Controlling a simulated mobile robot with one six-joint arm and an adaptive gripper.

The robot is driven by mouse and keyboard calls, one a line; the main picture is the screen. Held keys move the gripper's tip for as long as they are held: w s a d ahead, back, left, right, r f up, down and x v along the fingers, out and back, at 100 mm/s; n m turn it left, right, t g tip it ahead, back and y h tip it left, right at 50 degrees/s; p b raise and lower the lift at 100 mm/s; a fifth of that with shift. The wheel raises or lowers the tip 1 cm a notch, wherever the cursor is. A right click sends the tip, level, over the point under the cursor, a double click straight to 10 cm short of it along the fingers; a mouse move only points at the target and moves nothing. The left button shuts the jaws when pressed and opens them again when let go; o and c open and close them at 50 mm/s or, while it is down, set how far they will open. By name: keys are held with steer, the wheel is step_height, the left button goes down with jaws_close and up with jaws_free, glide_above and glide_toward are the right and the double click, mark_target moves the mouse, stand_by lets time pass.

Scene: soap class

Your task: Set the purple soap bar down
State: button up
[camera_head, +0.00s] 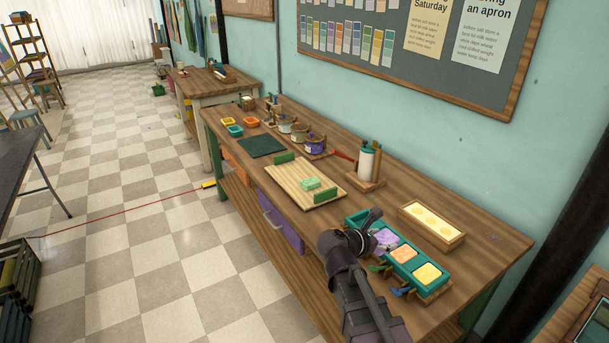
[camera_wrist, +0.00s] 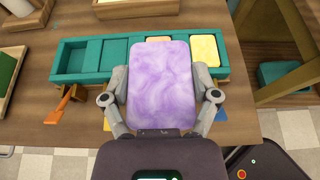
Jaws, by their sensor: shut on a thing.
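My gripper (camera_head: 374,228) is shut on the purple marbled soap bar (camera_wrist: 160,95), with one finger against each side in the wrist view. The bar also shows in the head view (camera_head: 384,238), partly behind the gripper. It is over the near side of a teal soap mould (camera_wrist: 72,60) and covers part of it. The gap between bar and mould cannot be told. The mould's left compartments look empty in the wrist view. An orange bar (camera_head: 404,254) and a yellow bar (camera_head: 428,273) sit in its other compartments.
A wooden tray with a pale yellow filling (camera_head: 432,222) stands behind the mould. A light wooden board (camera_head: 288,187) with a green bar (camera_head: 310,184) lies farther left. A bottle holder (camera_head: 367,165), jars (camera_head: 315,143) and a dark green mat (camera_head: 262,146) also occupy the wooden bench.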

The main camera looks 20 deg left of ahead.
mark_target(383, 239)
steer(key=shift+r+p, duration=1.55)
steer(key=shift+r, duration=0.55)
steer(key=shift+s, duration=0.1)
